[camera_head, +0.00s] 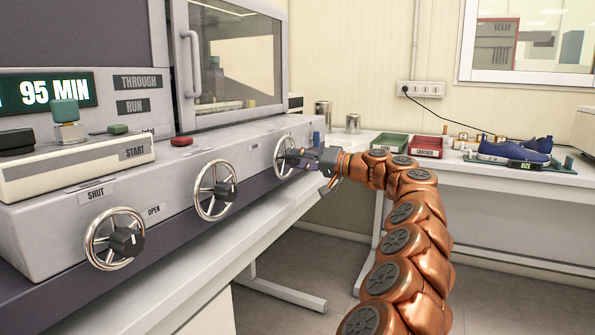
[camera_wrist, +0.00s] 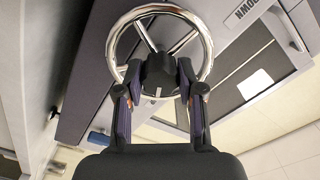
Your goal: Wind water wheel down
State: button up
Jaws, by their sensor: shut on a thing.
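The water wheel is a chrome handwheel with spokes and a dark hub. It is the farthest of three wheels on the machine's front in the head view (camera_head: 282,143), and its rim also shows in the wrist view (camera_wrist: 206,48). A "DOWN" label (camera_wrist: 240,14) lies beside it in the wrist view. My gripper (camera_head: 308,156) reaches in from the right. In the wrist view my gripper (camera_wrist: 157,92) has its two fingers on either side of the dark hub (camera_wrist: 160,70), shut on it. The fingertips' contact is partly hidden behind the hub.
Two more handwheels, a middle one (camera_head: 215,190) and a near one (camera_head: 115,239), sit on the same front. A green tray (camera_head: 388,147), a red tray (camera_head: 427,147) and blue shoes (camera_head: 510,150) are on the back bench. The floor (camera_head: 320,262) between the benches is clear.

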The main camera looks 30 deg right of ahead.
jog(key=shift+n+b, duration=0.45)
jog(key=shift+n, duration=0.05)
jog(key=o, duration=1.1)
jog(key=shift+o, duration=0.2)
jog(key=v, duration=1.2)
jog(key=shift+f, duration=0.1)
